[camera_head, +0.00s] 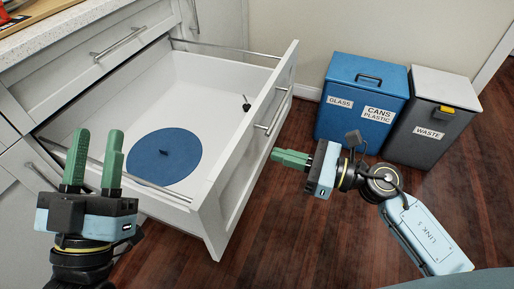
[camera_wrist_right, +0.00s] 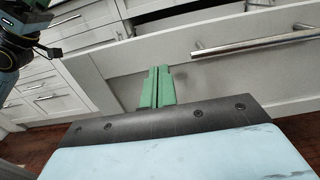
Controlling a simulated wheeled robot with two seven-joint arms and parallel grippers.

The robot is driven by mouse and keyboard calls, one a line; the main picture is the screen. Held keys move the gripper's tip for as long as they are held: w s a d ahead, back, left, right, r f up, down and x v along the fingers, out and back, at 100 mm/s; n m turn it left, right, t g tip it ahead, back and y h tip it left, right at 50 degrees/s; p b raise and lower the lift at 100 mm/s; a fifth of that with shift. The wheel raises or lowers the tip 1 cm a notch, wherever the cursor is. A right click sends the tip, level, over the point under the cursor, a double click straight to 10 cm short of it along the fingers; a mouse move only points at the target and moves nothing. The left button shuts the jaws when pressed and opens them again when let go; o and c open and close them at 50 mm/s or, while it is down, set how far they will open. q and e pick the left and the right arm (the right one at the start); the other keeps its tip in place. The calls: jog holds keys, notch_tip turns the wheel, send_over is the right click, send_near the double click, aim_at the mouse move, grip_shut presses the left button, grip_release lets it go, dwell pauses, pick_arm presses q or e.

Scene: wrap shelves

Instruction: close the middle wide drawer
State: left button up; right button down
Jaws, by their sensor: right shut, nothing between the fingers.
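The wide drawer (camera_head: 240,165) is pulled far out of the white cabinet in the head view. Its white front panel, with a long metal bar handle, faces right, and it also shows in the right wrist view (camera_wrist_right: 235,75). My right gripper (camera_head: 276,155) is shut and empty, just outside the front panel, with its green fingers pointing at it below the handle. In the right wrist view its fingers (camera_wrist_right: 158,72) stand before the panel; I cannot tell whether they touch. My left gripper (camera_head: 98,140) is open and empty, with its fingers up near the drawer's near side.
A blue round lid (camera_head: 165,155) and a small dark item (camera_head: 246,103) lie in the drawer. A blue bin (camera_head: 360,105) and a grey waste bin (camera_head: 430,120) stand at the right wall. Another drawer (camera_head: 110,65) above is shut. Wooden floor is clear in front.

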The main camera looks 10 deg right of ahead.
aim_at(243, 144)
jog(key=shift+b+x, duration=0.35)
jog(key=shift+x, duration=2.8)
jog(key=shift+w, duration=0.1)
